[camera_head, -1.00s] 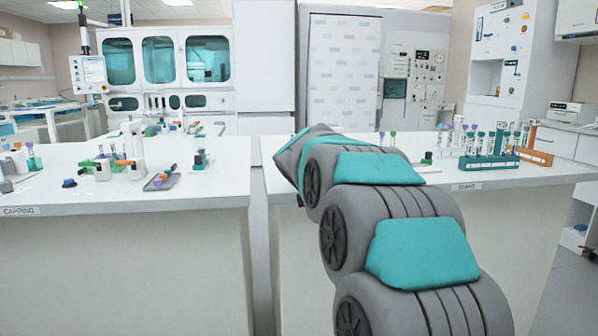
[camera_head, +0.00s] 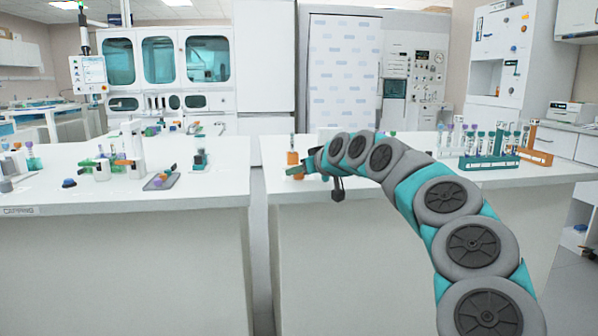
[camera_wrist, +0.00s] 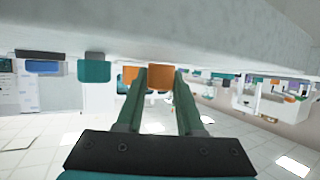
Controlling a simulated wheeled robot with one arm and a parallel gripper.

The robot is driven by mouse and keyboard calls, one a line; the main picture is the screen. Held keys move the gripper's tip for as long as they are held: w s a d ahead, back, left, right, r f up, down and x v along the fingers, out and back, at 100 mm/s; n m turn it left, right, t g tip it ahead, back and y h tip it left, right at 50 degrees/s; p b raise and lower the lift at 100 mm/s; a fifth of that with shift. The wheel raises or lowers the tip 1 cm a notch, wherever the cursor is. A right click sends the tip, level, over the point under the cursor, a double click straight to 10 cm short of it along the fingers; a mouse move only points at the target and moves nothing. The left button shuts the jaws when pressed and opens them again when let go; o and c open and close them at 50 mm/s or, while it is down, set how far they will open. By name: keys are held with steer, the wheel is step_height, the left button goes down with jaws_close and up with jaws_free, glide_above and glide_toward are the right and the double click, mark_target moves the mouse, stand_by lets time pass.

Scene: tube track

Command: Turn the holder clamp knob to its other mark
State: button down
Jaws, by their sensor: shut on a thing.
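My gripper (camera_head: 297,169) reaches over the front left of the right-hand bench. Its green fingers (camera_wrist: 160,74) are shut on an orange piece (camera_wrist: 160,80), which I take to be the clamp knob. In the head view orange parts (camera_head: 293,157) show just above and below the fingers. The wrist view looks upside down, with the bench top along its upper edge. A second orange part (camera_wrist: 128,80) shows beside the left finger. The knob's marks and the rest of the holder cannot be made out.
A teal tube rack (camera_head: 490,162) and an orange rack (camera_head: 536,156) stand at the right of this bench (camera_head: 400,190). The left bench (camera_head: 120,195) holds a grey tray (camera_head: 160,183) and small fixtures. A gap separates the benches.

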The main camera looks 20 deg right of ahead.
steer(key=shift+n+y, duration=0.6)
steer(key=shift+y, duration=0.1)
steer(key=shift+n+g+y, duration=0.3)
steer(key=shift+n+y, duration=0.5)
steer(key=shift+y, duration=0.1)
steer(key=c, duration=0.5)
jaws_free()
steer(key=shift+c, duration=0.2)
steer(key=b+v, duration=0.1)
steer(key=v, duration=0.5)
steer(key=shift+s+d+r, duration=0.1)
steer(key=shift+s+d, duration=0.1)
steer(key=shift+s, duration=0.05)
steer(key=shift+s+d+r, duration=0.15)
steer(key=shift+s+r, duration=0.15)
steer(key=shift+s, duration=0.25)
